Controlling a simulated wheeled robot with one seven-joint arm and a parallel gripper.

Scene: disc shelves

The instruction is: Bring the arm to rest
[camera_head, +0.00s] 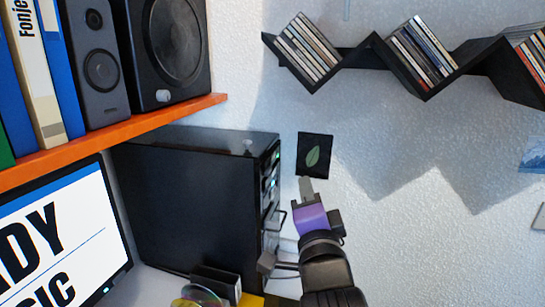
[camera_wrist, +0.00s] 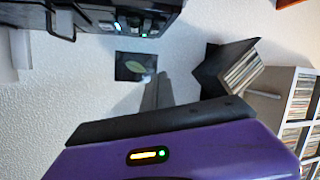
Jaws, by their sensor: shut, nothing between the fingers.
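My gripper (camera_head: 306,187) is at the lower middle of the head view, on the purple end of my arm. Its grey fingers are together and hold nothing. It points up toward the dark leaf picture (camera_head: 314,155) on the white wall, just beside the black equipment tower. In the wrist view my gripper's fingers (camera_wrist: 157,92) also show together, above the purple housing. The leaf picture (camera_wrist: 136,66) is behind them to the left. How far the fingertips are from the wall I cannot tell.
The black tower (camera_head: 190,180) with green lights stands close on the left. A zigzag shelf (camera_head: 370,55) with discs hangs at the upper right. An orange shelf (camera_head: 130,127) holds speakers and binders. Below it is a monitor (camera_head: 65,240).

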